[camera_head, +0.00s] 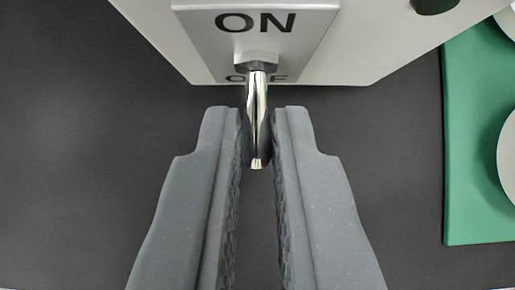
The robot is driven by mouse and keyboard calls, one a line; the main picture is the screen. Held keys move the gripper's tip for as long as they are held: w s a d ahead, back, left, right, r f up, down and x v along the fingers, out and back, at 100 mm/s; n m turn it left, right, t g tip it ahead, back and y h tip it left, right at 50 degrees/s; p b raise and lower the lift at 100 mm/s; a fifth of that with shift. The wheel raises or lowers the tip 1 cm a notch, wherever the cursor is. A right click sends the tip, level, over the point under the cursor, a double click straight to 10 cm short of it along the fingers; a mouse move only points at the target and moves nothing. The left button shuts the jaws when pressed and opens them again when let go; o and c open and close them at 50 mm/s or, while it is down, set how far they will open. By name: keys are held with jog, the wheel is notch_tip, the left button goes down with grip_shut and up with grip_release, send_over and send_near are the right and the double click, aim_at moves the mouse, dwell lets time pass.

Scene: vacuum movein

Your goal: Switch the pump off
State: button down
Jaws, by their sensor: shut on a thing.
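The pump's light grey housing (365,50) is at the top of the view. It carries a metal switch plate (205,30) marked ON at the top and OFF below, the OFF partly hidden behind the lever. A shiny chrome toggle lever (258,105) sticks out from a hex nut on the plate toward me. My gripper (257,140) has its two grey fingers on either side of the lever's outer end, shut on it. The lever's tip shows between the fingertips.
A dark knob or foot (434,4) is on the housing at the top right. A green mat (470,160) with white round pieces (508,160) on it lies at the right. The dark grey surface (80,150) at the left is clear.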

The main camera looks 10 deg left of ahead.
jog(key=shift+s+d+f+t+b, duration=0.1)
jog(key=shift+d+f+t+b, duration=0.1)
jog(key=shift+f+b, duration=0.2)
jog(key=shift+d+f+t+b, duration=0.1)
jog(key=shift+f+t+b, duration=0.15)
jog(key=shift+b, duration=0.2)
jog(key=shift+a+t+y+b, duration=0.15)
jog(key=shift+t+y+b, duration=0.2)
jog(key=shift+b, duration=0.35)
jog(key=shift+r, duration=0.1)
jog(key=c, duration=1.5)
grip_release()
jog(key=shift+r, duration=0.1)
jog(key=shift+c, duration=0.2)
jog(key=v, duration=1.3)
jog(key=shift+s+p, duration=0.4)
jog(key=shift+r, duration=0.1)
